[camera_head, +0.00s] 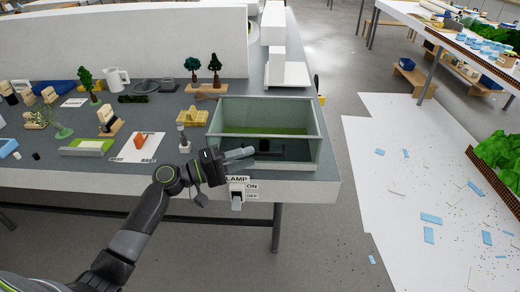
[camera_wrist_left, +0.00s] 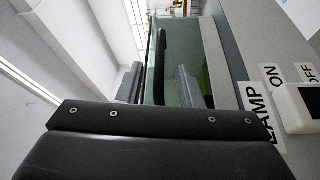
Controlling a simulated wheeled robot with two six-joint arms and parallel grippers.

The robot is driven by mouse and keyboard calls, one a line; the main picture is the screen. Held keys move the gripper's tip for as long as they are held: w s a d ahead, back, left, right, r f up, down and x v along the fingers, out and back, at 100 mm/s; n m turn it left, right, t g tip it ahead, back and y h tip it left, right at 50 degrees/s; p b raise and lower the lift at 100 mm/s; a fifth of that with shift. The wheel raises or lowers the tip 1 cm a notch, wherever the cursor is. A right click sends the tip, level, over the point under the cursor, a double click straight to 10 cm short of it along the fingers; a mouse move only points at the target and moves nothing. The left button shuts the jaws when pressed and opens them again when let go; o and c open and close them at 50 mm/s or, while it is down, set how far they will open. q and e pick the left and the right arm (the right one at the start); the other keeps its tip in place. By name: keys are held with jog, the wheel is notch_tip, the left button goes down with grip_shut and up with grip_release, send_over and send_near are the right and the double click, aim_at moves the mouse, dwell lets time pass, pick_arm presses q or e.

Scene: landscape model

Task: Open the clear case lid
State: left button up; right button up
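The clear case (camera_head: 314,150) is a see-through greenish box at the front right of the grey table, with a green strip inside. I cannot make out a lid edge apart from the box. My left gripper (camera_head: 240,154) is at the case's front left, its grey fingers pointing right over the case. In the left wrist view, the two grey fingers stand apart, and a dark bar (camera_wrist_left: 163,55), perhaps the case's handle, shows between and beyond them. I cannot tell whether they touch it. My right gripper is not in view.
A switch (camera_head: 237,201) labelled LAMP, ON and OFF is on the table's front edge, just below my left gripper. A white tower (camera_head: 275,50) stands behind.

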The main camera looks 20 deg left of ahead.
aim_at(260, 154)
pick_arm(q)
jog(key=shift+p+x, duration=0.4)
jog(key=shift+x, duration=1.95)
grip_shut()
